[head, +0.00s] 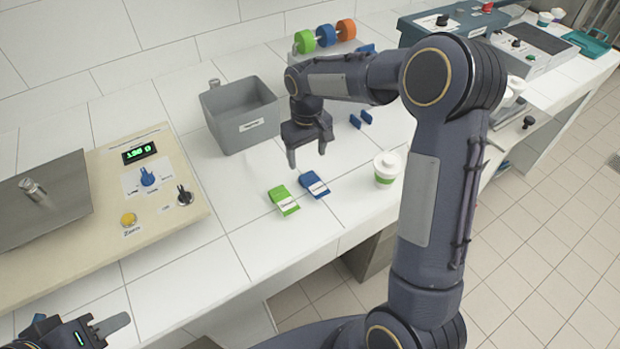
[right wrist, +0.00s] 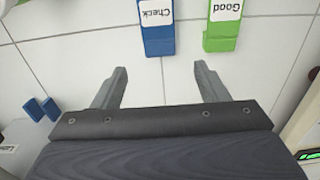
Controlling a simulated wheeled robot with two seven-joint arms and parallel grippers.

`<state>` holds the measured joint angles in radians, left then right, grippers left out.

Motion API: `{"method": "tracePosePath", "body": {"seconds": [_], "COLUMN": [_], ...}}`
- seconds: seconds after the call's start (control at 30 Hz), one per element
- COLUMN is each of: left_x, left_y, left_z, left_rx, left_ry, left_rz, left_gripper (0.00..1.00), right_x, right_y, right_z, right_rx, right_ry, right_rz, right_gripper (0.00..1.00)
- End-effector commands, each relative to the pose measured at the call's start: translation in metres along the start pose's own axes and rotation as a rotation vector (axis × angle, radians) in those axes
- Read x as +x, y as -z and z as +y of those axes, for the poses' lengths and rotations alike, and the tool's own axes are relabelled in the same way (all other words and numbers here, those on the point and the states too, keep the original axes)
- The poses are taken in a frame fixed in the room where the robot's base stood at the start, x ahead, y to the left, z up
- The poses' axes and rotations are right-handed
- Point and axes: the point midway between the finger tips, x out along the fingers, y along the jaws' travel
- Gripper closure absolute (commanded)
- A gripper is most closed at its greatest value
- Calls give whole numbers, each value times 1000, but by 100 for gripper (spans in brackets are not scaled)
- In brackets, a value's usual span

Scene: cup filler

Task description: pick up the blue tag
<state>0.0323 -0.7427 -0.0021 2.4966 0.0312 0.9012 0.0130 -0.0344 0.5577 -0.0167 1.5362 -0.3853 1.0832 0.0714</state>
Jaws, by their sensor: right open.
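The blue tag (head: 314,185) lies flat on the white tiled counter, close to the right of the green tag (head: 284,201). In the right wrist view, the blue tag (right wrist: 157,40) carries a white label reading "Check". The green tag (right wrist: 222,26) there reads "Good". My right gripper (head: 307,157) is open and empty above the counter, behind the tags in the head view. In the right wrist view, my right gripper (right wrist: 160,69) has its fingers spread, with the blue tag beyond the fingertips. My left gripper (head: 110,326) is at the bottom left, partly cut off, far from the tags.
A grey bin (head: 240,117) stands behind the tags. Small blue pieces (head: 360,120) lie behind the cup. A beige panel (head: 110,235) with knobs and a green display fills the left. Bare counter surrounds the tags.

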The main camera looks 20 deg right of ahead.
Motion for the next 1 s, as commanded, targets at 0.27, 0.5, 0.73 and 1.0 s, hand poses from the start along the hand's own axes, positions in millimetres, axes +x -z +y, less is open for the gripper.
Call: {"method": "tracePosePath", "body": {"seconds": [0.27,0.5,0.73,1.0], "left_x": [-5,-14,-15,-15], "left_y": [3,7,8,7], "left_z": [2,6,7,7], "left_rx": [0,0,0,0], "left_ry": [0,0,0,0], "left_rz": [0,0,0,0], "left_gripper": [64,64,64,64], "right_x": [29,61,79,78], "right_y": [-1,-14,-13,-13], "right_z": [0,1,1,1], "right_rx": [-4,-4,-2,-2], "right_ry": [-3,-2,-2,-2], "right_rz": [-8,-9,-5,-4], "right_gripper": [33,33,33,46]}}
